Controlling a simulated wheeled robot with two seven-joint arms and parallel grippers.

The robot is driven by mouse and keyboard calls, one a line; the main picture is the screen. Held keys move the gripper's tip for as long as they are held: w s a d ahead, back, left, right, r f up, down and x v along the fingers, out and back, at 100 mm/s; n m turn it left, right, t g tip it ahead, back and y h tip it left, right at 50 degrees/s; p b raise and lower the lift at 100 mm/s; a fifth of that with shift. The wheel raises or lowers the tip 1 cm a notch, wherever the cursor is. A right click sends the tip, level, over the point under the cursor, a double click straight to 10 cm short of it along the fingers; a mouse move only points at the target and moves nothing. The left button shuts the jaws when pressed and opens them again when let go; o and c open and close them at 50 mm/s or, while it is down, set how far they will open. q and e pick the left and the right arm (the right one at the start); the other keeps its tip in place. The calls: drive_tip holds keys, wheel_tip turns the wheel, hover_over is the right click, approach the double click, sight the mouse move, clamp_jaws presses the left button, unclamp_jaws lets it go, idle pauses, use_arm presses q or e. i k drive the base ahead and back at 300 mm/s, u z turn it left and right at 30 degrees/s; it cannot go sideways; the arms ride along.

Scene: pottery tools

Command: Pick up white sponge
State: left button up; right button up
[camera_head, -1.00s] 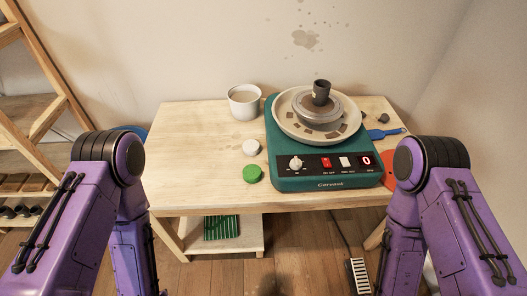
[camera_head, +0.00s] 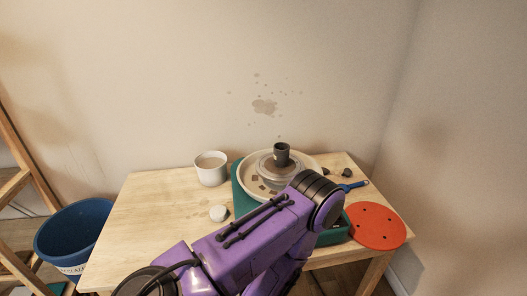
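A small white round piece, likely the white sponge (camera_head: 218,213), lies on the wooden table (camera_head: 150,212). It is in front of the white cup (camera_head: 211,168) and left of the pottery wheel's teal base (camera_head: 240,190). Nothing touches it. One of my purple arms crosses the lower middle of the view, to the right of and below the sponge. Neither gripper shows, so I cannot see what they hold or whether they are open. The green round piece does not show.
The wheel's pan (camera_head: 248,171) carries a dark small pot (camera_head: 282,153). A red disc with holes (camera_head: 376,226) overhangs the table's right front. A blue tool (camera_head: 353,186) lies behind it. A blue bucket (camera_head: 72,235) stands left of the table. The table's left part is clear.

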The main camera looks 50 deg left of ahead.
sight(218, 213)
drive_tip(key=z, duration=0.1)
drive_tip(key=k, duration=1.85)
drive_tip(key=u, duration=1)
drive_tip(key=i, duration=0.85)
drive_tip(key=u, duration=0.05)
